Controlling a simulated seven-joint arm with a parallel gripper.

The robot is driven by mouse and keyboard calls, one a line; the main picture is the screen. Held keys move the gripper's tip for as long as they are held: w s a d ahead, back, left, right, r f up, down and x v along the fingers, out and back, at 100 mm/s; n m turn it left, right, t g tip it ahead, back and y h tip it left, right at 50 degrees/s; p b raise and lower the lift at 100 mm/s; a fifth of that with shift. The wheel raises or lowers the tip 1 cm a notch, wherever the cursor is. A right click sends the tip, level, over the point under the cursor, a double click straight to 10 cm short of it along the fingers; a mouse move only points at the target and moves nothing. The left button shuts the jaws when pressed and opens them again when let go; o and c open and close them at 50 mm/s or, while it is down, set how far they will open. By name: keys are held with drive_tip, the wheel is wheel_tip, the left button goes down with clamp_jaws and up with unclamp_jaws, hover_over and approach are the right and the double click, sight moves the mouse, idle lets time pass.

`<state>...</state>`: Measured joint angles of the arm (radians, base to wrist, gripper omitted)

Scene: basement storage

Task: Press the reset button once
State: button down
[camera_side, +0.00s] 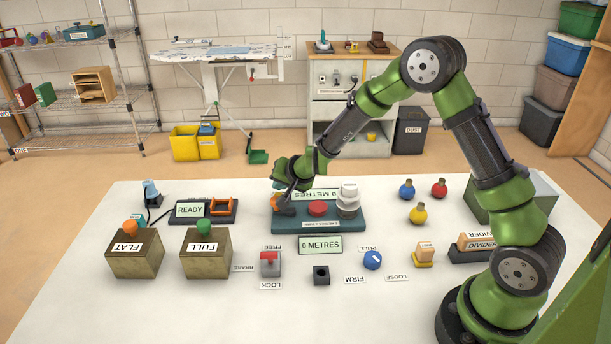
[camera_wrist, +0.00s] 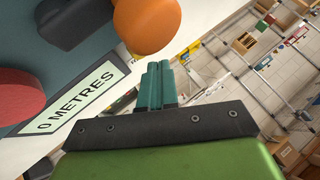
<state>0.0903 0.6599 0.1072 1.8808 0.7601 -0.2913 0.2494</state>
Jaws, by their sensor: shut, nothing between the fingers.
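A teal counter unit (camera_side: 345,224) stands mid-table, with a large red round button (camera_side: 317,208) on top. I cannot read a reset label on it. The red button also shows at the left edge of the wrist view (camera_wrist: 18,97), partly cut off. An orange-knobbed part (camera_side: 284,208) sits at the unit's left end; its orange knob (camera_wrist: 147,24) is just beyond my fingertips in the wrist view. My gripper (camera_side: 279,184) is shut and empty, above the unit's left end, left of the red button. Whether the fingertips touch the orange part cannot be told.
A white knob stack (camera_side: 348,200) stands right of the red button. A "0 METRES" plate (camera_side: 320,244) lies in front. Blocks with orange (camera_side: 130,227) and green (camera_side: 204,227) knobs, a red lever switch (camera_side: 270,262) and a blue dial (camera_side: 372,260) stand nearby.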

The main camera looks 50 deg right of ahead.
drive_tip(key=shift+r, duration=2.5)
drive_tip(key=shift+r, duration=0.1)
drive_tip(key=s+a+r+n+y, duration=0.2)
drive_tip(key=s+a+r, duration=0.2)
drive_tip(key=s+r, duration=0.45)
drive_tip(key=s+a+r+n+g, duration=0.1)
drive_tip(key=s+r+n, duration=0.1)
drive_tip(key=s, duration=0.9)
drive_tip(key=s+r+n+y, duration=0.1)
drive_tip(key=s+r, duration=0.4)
drive_tip(key=s, duration=0.7)
drive_tip(key=shift+a+n+g, duration=0.4)
drive_tip(key=shift+n, duration=0.5)
drive_tip(key=shift+s+r, duration=0.1)
